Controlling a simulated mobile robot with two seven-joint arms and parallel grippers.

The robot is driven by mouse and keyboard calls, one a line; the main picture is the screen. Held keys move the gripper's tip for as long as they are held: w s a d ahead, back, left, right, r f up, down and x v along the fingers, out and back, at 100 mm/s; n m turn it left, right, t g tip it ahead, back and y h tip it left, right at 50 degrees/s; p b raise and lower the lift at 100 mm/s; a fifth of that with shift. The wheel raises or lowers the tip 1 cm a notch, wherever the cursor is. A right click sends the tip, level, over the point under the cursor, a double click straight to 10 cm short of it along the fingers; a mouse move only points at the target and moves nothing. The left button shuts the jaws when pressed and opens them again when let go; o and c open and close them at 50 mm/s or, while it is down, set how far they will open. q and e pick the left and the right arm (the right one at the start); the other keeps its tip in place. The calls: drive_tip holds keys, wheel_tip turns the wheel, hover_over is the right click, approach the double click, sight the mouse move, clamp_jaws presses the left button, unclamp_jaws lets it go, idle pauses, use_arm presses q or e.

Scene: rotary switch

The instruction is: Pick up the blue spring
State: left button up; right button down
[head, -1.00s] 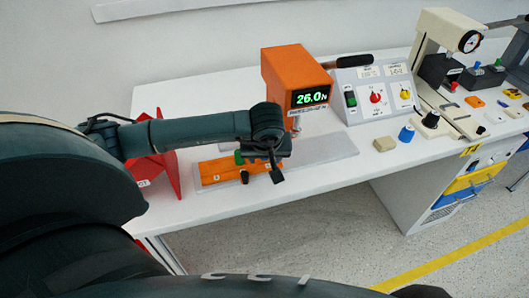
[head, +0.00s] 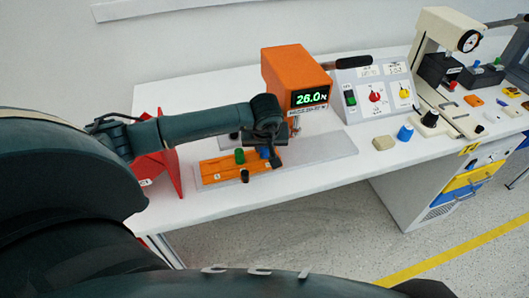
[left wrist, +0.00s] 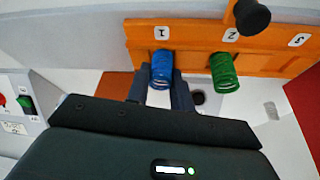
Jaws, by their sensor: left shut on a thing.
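The blue spring (left wrist: 162,66) stands upright by the label 1 of the orange holder (left wrist: 190,40). My left gripper (left wrist: 160,88) is shut on it, one finger on each side. In the head view the blue spring (head: 264,152) shows partly below my left gripper (head: 272,150), near the right end of the orange holder (head: 215,172). I cannot tell whether its lower end is clear of the holder. The green spring (head: 239,156) stands beside it, apart from the fingers, by label 2 in the left wrist view (left wrist: 223,72). My right gripper is not in view.
A black knob (head: 245,175) sits at the holder's front edge. The orange tester (head: 290,75) reading 26.0 N stands close behind my gripper. A red stand (head: 165,165) is at the left. A beige block (head: 384,143) and a blue knob (head: 405,132) lie right of the grey plate (head: 325,150).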

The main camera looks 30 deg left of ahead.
use_arm(q)
clamp_jaws()
drive_tip(key=shift+r, duration=0.1)
